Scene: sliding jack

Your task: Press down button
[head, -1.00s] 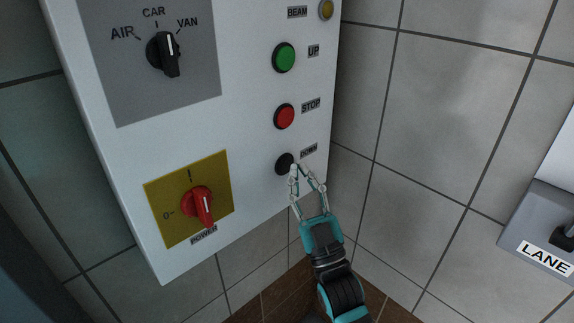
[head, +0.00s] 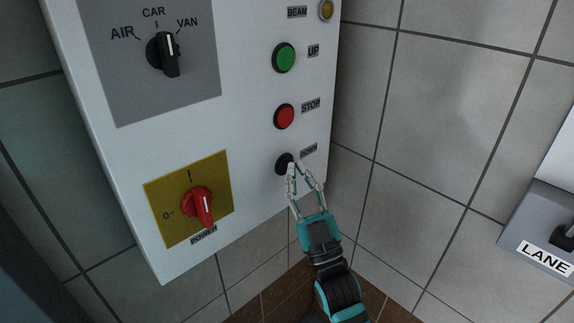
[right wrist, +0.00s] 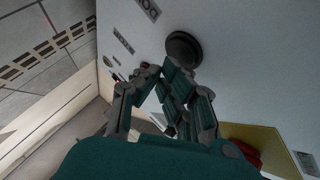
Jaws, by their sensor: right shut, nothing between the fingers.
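The black DOWN button (head: 283,162) is the lowest round button on the white control panel (head: 250,150), left of its DOWN label (head: 308,151). My right gripper (head: 298,168) is shut and empty, with its fingertips at the button's lower right edge in the head view. I cannot tell whether they touch it. In the right wrist view the black button (right wrist: 183,48) is just beyond the fingertips (right wrist: 166,68). My left gripper is not in view.
Above it are the red STOP button (head: 284,116) and the green UP button (head: 284,57). A red power switch (head: 199,204) and a black selector knob (head: 165,54) are to the left. A grey LANE box (head: 540,225) is on the right wall.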

